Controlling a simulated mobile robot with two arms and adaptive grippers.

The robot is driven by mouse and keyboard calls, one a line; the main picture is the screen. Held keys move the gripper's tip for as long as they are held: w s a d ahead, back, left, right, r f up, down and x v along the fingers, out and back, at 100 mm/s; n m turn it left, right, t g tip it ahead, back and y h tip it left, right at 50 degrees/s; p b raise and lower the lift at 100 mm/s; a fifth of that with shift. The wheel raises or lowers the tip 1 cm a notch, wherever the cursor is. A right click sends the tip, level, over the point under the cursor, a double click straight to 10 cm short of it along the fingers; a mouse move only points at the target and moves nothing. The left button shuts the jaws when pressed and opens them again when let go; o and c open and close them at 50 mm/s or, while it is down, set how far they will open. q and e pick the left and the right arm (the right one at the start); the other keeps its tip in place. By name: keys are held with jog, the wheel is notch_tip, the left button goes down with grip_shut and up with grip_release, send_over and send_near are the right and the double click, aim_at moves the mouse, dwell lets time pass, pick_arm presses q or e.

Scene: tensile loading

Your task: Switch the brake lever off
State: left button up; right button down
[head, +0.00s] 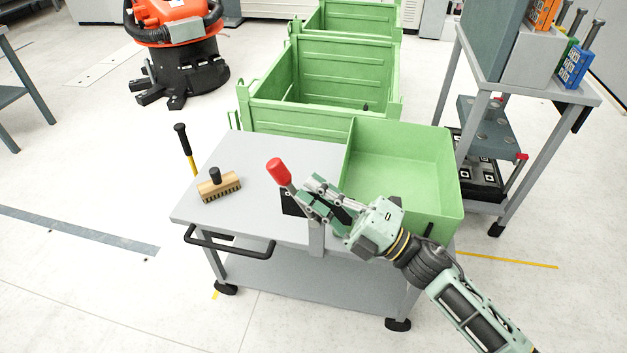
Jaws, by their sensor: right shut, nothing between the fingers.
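A lever with a red knob (278,172), which looks like the brake lever, stands tilted at the grey cart (240,158), left of the green bin. Its lower shaft runs down behind my right gripper and is partly hidden. My right gripper (307,196) comes in from the lower right. Its fingers are shut with nothing between them, close beside the lever's shaft below the red knob. I cannot tell whether they touch it. My left gripper is not in view.
A brush (218,185) lies on the cart top, and a black-handled tool (185,148) stands at its left edge. A green bin (440,190) sits on the cart's right side. Larger green crates (350,62) are behind. A grey bench (575,92) stands at right.

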jog(key=v, duration=0.7)
dwell(0.4)
